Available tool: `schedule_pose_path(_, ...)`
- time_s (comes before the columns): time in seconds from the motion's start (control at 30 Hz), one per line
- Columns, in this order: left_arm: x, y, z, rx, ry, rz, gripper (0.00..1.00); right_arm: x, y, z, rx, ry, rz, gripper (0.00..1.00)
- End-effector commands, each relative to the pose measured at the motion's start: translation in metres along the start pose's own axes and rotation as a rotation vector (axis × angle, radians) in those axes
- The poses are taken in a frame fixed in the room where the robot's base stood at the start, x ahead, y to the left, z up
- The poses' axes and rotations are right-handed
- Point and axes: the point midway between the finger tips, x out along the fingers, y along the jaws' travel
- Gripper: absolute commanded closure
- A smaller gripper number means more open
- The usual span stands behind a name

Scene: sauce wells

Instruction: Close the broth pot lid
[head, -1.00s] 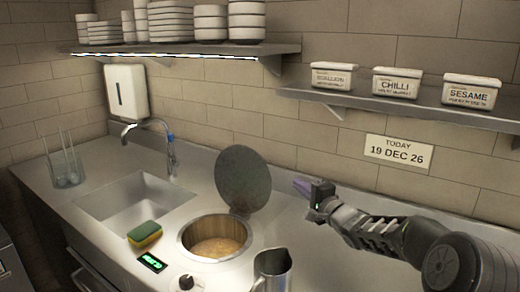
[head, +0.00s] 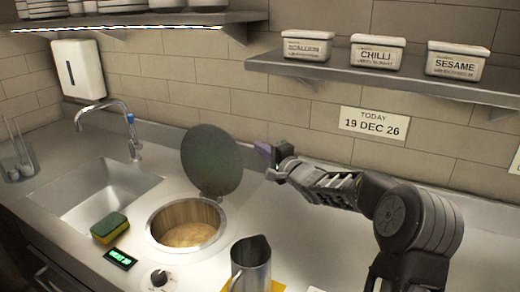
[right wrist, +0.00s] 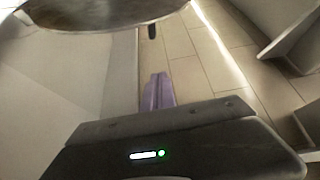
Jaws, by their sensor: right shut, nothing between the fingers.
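The broth pot (head: 187,224) is a round well sunk in the steel counter with tan broth in it. Its round dark lid (head: 212,160) stands raised, hinged at the well's back right rim. The lid also shows at the top of the right wrist view (right wrist: 100,12). My right gripper (head: 262,148) is shut and empty, just right of the raised lid near the back wall. Its purple fingers show together in the right wrist view (right wrist: 158,92). I cannot tell whether they touch the lid. My left gripper is not in view.
A metal pitcher (head: 250,262) stands in front right of the well. A sponge (head: 109,228), a green-lit display (head: 121,258) and a knob (head: 159,278) lie to the left and front. The sink (head: 110,200) is at left. A shelf (head: 400,88) with labelled boxes hangs above my right arm.

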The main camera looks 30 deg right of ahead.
Motion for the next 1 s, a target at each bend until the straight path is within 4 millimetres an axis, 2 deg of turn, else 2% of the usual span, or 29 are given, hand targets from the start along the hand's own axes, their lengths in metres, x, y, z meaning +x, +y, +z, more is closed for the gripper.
schedule_pose_path(0.43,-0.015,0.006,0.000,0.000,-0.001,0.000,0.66,0.081,-0.001,0.002,0.002,-0.002,-0.001,1.00)
schedule_pose_path(0.7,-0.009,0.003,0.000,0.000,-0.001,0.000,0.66,0.066,-0.001,0.033,0.001,-0.003,-0.001,1.00)
schedule_pose_path(1.0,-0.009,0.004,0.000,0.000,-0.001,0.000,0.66,0.064,0.000,0.038,0.000,-0.001,0.000,1.00)
